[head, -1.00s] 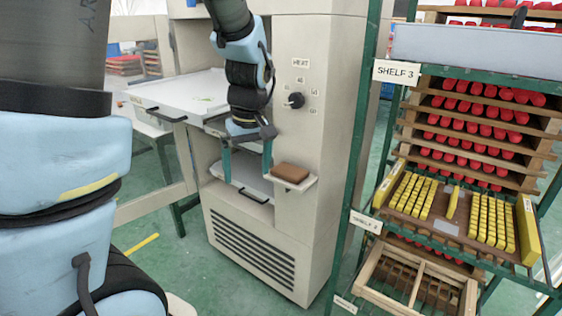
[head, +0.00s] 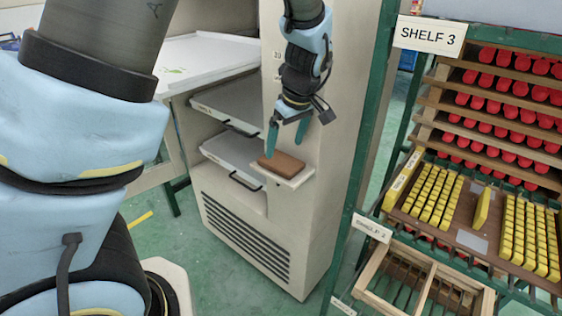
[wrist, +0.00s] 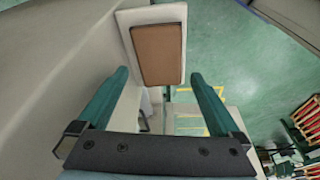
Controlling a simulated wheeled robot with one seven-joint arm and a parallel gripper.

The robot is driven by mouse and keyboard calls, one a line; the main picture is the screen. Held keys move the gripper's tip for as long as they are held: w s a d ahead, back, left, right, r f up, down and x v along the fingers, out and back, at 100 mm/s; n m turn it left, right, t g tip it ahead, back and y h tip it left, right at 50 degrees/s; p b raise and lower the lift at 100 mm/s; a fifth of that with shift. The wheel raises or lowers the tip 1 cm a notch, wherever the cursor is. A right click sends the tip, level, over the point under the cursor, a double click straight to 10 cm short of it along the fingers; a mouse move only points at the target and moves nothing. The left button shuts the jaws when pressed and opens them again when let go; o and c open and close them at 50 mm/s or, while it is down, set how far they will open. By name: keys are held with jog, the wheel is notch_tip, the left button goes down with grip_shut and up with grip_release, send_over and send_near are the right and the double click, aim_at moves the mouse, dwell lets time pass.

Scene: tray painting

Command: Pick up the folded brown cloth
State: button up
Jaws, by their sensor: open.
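The folded brown cloth (head: 281,162) lies flat on a small white ledge (head: 297,180) on the side of the beige cabinet. In the wrist view the cloth (wrist: 159,54) is a brown rectangle on the ledge, beyond my fingertips. My gripper (head: 286,146) points down just above the cloth in the head view, its two teal fingers apart. In the wrist view my gripper (wrist: 158,76) is open with nothing between its fingers, and the cloth shows ahead of the gap. I cannot tell the exact height between fingertips and cloth.
The beige cabinet (head: 300,235) has pulled-out trays (head: 232,155) left of the ledge. A green rack post (head: 375,120) stands to the right, with a shelf of yellow blocks (head: 432,195) and a wooden crate (head: 372,270). Green floor (wrist: 230,45) is open beyond the ledge.

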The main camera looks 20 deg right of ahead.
aim_at(281, 160)
jog(key=p+x, duration=0.1)
jog(key=x, duration=0.3)
jog(key=shift+w+f+p, duration=0.15)
jog(key=shift+f+p, duration=0.15)
jog(key=shift+p, duration=0.05)
jog(key=shift+w+f, duration=0.1)
jog(key=shift+f, duration=0.35)
jog(key=shift+f, duration=0.25)
jog(key=c, duration=1)
jog(key=shift+r, duration=0.1)
